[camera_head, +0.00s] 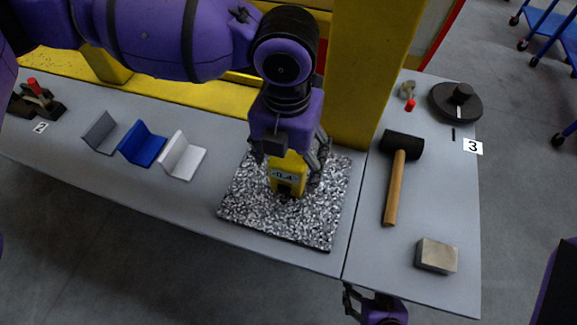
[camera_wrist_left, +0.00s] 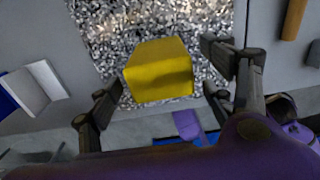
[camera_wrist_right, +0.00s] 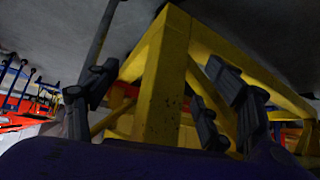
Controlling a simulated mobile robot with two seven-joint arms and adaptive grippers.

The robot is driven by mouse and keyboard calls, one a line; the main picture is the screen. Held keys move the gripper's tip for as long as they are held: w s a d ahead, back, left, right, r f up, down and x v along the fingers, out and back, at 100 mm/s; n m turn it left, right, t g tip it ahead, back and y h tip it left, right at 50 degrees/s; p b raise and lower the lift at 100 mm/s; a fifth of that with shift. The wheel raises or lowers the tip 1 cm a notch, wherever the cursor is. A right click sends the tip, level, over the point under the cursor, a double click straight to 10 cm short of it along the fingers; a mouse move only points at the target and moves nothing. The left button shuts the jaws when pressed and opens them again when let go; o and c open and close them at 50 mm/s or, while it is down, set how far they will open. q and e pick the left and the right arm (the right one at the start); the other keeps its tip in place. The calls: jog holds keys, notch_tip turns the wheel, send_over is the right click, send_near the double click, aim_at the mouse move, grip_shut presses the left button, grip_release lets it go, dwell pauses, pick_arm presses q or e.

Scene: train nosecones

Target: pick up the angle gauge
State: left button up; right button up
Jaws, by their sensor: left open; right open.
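The angle gauge (camera_head: 288,174) is a yellow block with a small display on its front. It stands on a black-and-white speckled slab (camera_head: 236,196) on the bench. My left gripper (camera_head: 291,158) is directly above it, pointing down and open. In the left wrist view the gauge (camera_wrist_left: 159,71) lies between the spread fingers of the left gripper (camera_wrist_left: 165,95), with room on both sides. In the head view the gripper hides the gauge's top. My right gripper (camera_head: 370,300) is open and empty, low beyond the bench's front edge; its fingers (camera_wrist_right: 150,105) show in the right wrist view.
Grey (camera_head: 100,132), blue (camera_head: 142,145) and white (camera_head: 184,157) angled pieces lie left of the slab. A mallet (camera_head: 395,185), a metal block (camera_head: 437,256) and a black disc (camera_head: 452,102) lie on the right. A yellow post (camera_head: 365,80) rises close behind the slab.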

pick_arm(q)
notch_tip(320, 180, down, 4)
jog(key=shift+w+d+r, duration=0.1)
jog(key=shift+f, duration=0.45)
jog(key=c, duration=1.4)
jog(key=shift+c, duration=0.2)
pick_arm(e)
jog(key=shift+w+a+r, duration=0.2)
jog(key=shift+w+r, duration=0.1)
jog(key=shift+w, duration=0.25)
pick_arm(q)
jog(key=shift+r, duration=0.1)
pick_arm(e)
jog(key=shift+d, duration=0.1)
